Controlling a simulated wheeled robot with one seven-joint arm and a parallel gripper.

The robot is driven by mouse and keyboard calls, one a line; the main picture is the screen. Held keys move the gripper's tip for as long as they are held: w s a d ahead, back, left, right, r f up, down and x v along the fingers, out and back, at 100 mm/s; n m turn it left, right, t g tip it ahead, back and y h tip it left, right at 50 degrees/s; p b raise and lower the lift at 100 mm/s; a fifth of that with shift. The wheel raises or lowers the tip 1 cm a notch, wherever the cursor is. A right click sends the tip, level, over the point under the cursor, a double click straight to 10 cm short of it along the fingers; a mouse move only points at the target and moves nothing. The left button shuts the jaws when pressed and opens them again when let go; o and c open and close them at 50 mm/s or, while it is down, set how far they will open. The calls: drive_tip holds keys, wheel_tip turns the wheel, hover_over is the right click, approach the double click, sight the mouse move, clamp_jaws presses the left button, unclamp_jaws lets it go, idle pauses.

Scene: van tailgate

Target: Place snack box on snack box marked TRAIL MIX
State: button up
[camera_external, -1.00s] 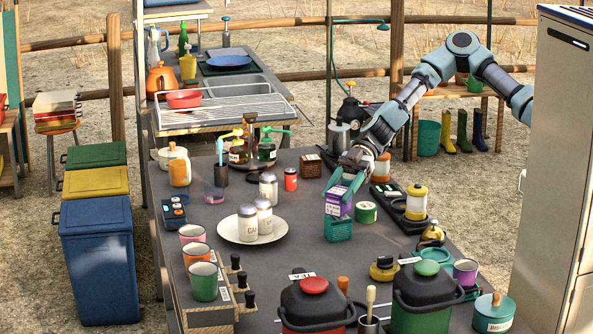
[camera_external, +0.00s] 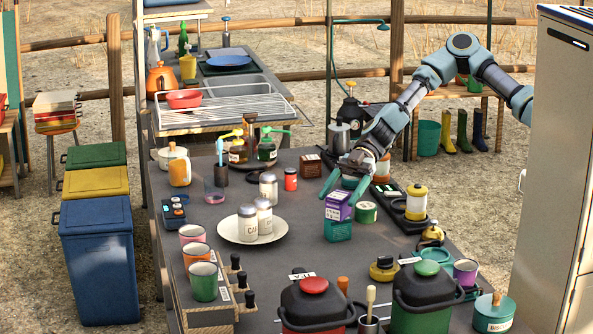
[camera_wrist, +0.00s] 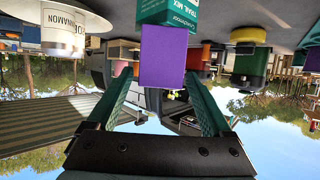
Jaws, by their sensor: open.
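A purple snack box (camera_external: 338,206) rests on top of the teal snack box (camera_external: 338,231), which stands on the dark table. In the wrist view the purple box (camera_wrist: 163,56) is in front of the teal box (camera_wrist: 170,12), whose label reads TRAIL MIX. My gripper (camera_external: 344,191) is open, just above and behind the purple box in the outside view. In the wrist view its two green fingers (camera_wrist: 160,95) are spread wide, with the purple box beyond their tips and clear of them.
A green-and-white tin (camera_external: 366,212) stands close to the right of the boxes. A white plate (camera_external: 228,232) with several white canisters is to the left. A yellow-lidded lantern (camera_external: 416,203) stands farther right. Bare table lies between the plate and the boxes.

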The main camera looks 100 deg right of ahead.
drive_tip(key=b+v, duration=0.3)
drive_tip(key=v, duration=0.8)
